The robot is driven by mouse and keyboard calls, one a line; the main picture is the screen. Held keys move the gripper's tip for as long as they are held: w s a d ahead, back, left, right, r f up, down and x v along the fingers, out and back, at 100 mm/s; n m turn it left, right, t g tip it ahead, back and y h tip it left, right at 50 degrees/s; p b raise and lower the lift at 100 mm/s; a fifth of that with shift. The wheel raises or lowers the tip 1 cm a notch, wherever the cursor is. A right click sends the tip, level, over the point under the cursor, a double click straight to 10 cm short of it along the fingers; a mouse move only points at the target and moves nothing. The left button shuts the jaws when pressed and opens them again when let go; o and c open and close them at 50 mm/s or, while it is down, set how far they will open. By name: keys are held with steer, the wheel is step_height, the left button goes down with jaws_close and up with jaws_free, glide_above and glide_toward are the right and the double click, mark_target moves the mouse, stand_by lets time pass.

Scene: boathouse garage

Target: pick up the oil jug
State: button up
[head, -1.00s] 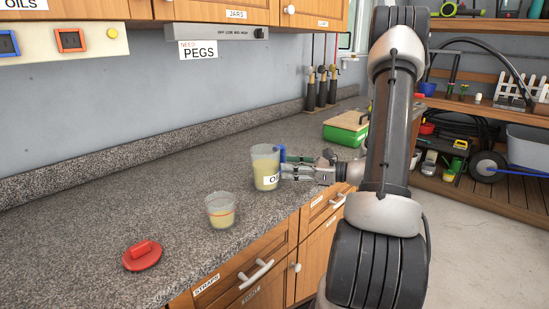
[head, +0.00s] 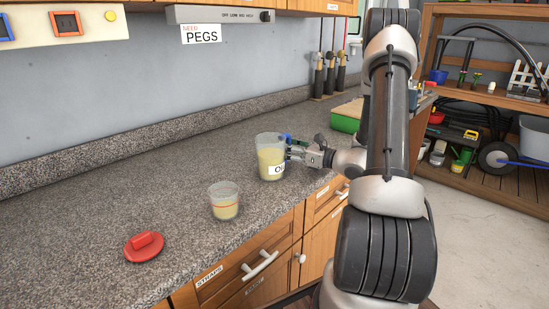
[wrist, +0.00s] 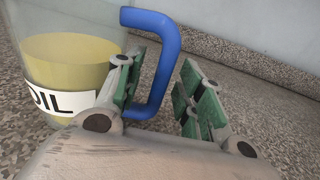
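The oil jug (head: 270,160) is a clear container of yellow liquid with a white label, upright on the counter. In the wrist view, its body (wrist: 65,65) fills the left side, with "OIL" partly readable and a blue handle (wrist: 170,45) on its right. My gripper (head: 293,149) is at the handle side of the jug. In the wrist view, my gripper (wrist: 165,72) is open, with green-padded fingers either side of the handle's upright bar. The left finger is between bar and jug body; a gap shows between the bar and the right finger.
A smaller clear cup (head: 224,201) with yellow liquid and an orange line stands in front of the jug. A red lid-like piece (head: 144,246) with a grip lies at front left. The counter (head: 110,195) left of the jug is bare.

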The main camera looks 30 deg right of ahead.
steer(key=shift+c, duration=0.5)
jaws_close()
steer(key=shift+r, duration=0.15)
